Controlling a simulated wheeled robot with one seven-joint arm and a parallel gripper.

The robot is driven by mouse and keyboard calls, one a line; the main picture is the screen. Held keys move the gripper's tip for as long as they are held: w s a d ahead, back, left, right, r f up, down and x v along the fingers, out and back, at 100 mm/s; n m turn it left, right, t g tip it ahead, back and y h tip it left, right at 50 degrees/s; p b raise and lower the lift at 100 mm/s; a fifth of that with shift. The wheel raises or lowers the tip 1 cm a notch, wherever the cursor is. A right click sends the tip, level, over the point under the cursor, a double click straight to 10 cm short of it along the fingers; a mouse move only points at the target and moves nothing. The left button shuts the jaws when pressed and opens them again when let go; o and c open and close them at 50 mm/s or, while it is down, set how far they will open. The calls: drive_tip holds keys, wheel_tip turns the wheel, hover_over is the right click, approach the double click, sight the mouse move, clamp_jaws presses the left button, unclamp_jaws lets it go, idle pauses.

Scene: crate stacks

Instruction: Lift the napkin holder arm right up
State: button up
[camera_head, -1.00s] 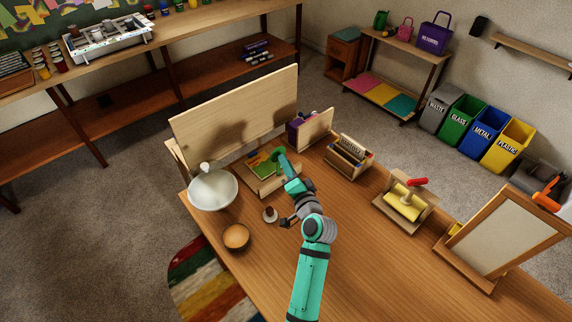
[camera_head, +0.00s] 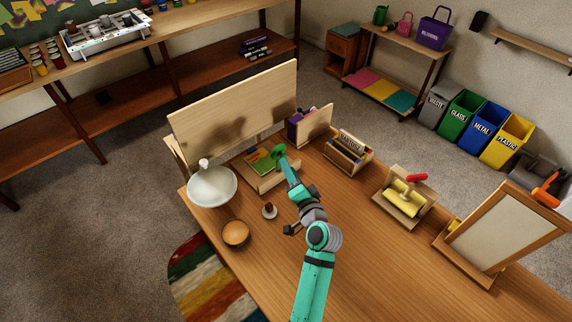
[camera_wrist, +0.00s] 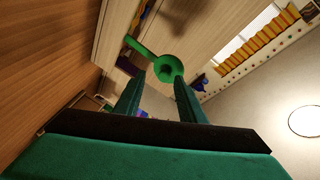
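The napkin holder appears to be the low wooden box (camera_head: 272,183) holding flat green and yellow sheets, left of my gripper in the head view. A green arm with a round cupped end (camera_head: 279,150) stands raised over it; this arm also shows in the wrist view (camera_wrist: 168,66), its bar running to the upper left. My gripper (camera_wrist: 160,80) has its two teal fingers apart, with the round end just beyond and between the tips. Contact is hard to tell. In the head view my gripper (camera_head: 285,164) reaches the green end, partly hiding it.
A tall wooden board (camera_head: 235,105) stands behind the box. A white bowl-like object (camera_head: 212,188), an orange bowl (camera_head: 236,233) and a small round object (camera_head: 269,210) lie left. A divided wooden caddy (camera_head: 349,153) and a yellow roll stand (camera_head: 403,199) stand right.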

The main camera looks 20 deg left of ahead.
drive_tip(key=v, duration=0.7)
drive_tip(key=shift+s, duration=0.2)
drive_tip(key=shift+w+d, duration=0.1)
